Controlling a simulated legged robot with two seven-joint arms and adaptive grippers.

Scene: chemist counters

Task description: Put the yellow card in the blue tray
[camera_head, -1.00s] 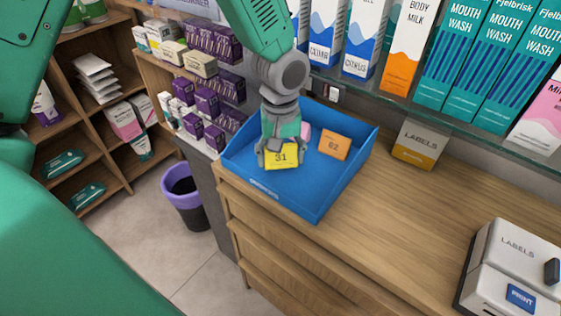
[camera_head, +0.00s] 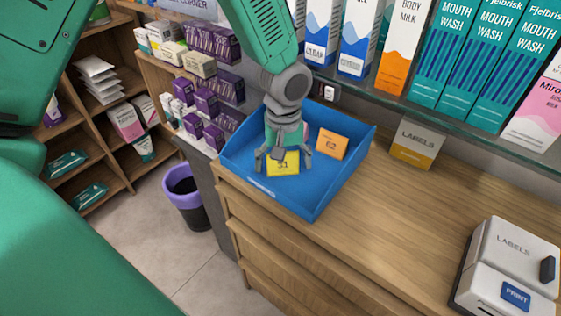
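The yellow card (camera_head: 283,166), marked 31, lies inside the blue tray (camera_head: 318,195) near its front left, and its upper part is partly hidden by my gripper. My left gripper (camera_head: 283,160) is directly over the card with its fingers spread on either side, open and apparently not clamping it. An orange card (camera_head: 332,143), marked 62, leans in the tray to the right of the gripper. My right gripper is not in view.
A labels box (camera_head: 416,143) stands right of the tray on the wooden counter. A label printer (camera_head: 508,265) sits at the right front. A glass shelf with tall cartons (camera_head: 455,50) overhangs the back. A purple-rimmed bin (camera_head: 186,190) stands on the floor.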

